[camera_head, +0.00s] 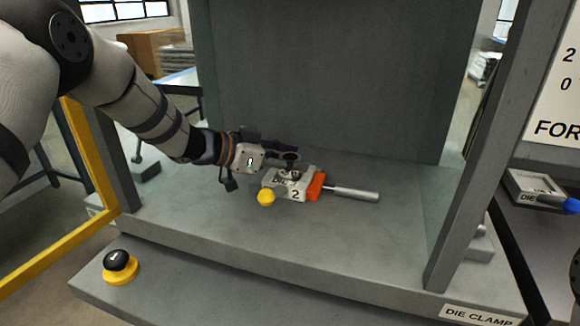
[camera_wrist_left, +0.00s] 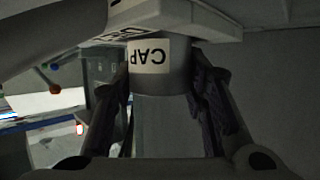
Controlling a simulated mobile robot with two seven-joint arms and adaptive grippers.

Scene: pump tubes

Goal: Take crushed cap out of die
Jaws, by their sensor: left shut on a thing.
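The die (camera_head: 283,190) is a small grey block marked "2" on the grey press bed. It has a yellow ball knob (camera_head: 266,197) at its left, an orange part (camera_head: 315,187) at its right and a metal handle (camera_head: 354,193). My left gripper (camera_head: 290,158) is directly over the die, shut on the cap. In the left wrist view the grey cap (camera_wrist_left: 160,82), with an upside-down white "CAP" label, is between the fingers of the left gripper (camera_wrist_left: 162,95). Its end meets the die (camera_wrist_left: 115,35); whether it still sits in the die is unclear. The cap is mostly hidden in the head view.
A yellow-and-black button (camera_head: 120,267) is on the front ledge. The right press post (camera_head: 485,150) and the dark back panel (camera_head: 330,80) bound the bed. A grey tray (camera_head: 535,187) with a blue-ended tool is at the right. The front bed is clear.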

